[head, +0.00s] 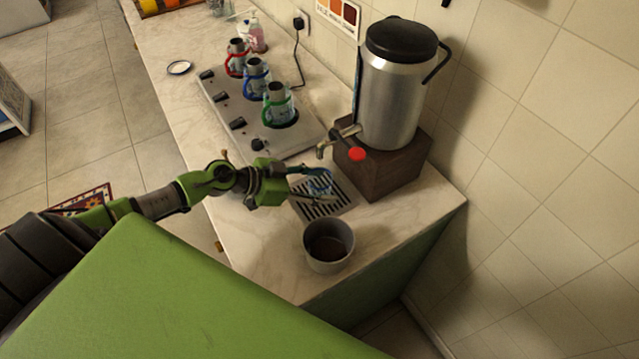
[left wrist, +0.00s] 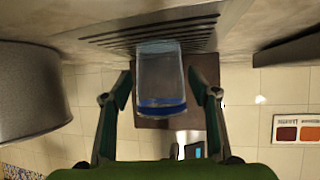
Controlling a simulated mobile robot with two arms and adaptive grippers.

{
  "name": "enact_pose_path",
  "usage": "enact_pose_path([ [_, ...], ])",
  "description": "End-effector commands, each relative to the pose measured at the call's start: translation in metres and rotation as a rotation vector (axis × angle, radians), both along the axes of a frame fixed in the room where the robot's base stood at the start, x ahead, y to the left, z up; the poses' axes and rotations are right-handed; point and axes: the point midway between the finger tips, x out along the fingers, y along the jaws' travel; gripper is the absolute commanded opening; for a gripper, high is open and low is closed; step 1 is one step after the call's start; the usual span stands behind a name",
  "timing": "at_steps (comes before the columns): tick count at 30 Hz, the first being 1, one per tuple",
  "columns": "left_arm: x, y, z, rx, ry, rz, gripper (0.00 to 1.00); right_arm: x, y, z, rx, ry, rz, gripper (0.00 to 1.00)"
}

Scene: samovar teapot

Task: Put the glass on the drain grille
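The glass (head: 320,184), clear with a blue band, stands on the drain grille (head: 322,209) below the samovar's tap. In the left wrist view, which is upside down, the glass (left wrist: 161,80) has its base at the grille's dark slots (left wrist: 105,40). My left gripper (head: 316,189) is level with the glass. In the left wrist view my left gripper's fingers (left wrist: 159,76) are on either side of the glass, with a small gap at each side, so it is open. In the head view the fingers partly hide the glass. My right gripper is not in view.
A grey pot (head: 329,247) stands at the counter's near end. A panel (head: 240,118) with several coloured-handled cups lies further left. The wall is at right.

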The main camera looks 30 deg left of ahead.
Motion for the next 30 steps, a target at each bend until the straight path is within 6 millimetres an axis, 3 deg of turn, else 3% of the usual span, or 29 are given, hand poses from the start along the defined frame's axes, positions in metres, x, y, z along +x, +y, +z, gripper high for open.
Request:
enact_pose_path([
  [11, -0.005, 0.006, 0.003, 0.002, 0.002, 0.001, 0.55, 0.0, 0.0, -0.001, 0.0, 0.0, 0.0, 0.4],
  [30, -0.062, 0.055, 0.045, 0.001, 0.005, -0.002, 0.55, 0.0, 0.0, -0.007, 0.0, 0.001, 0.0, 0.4],
])
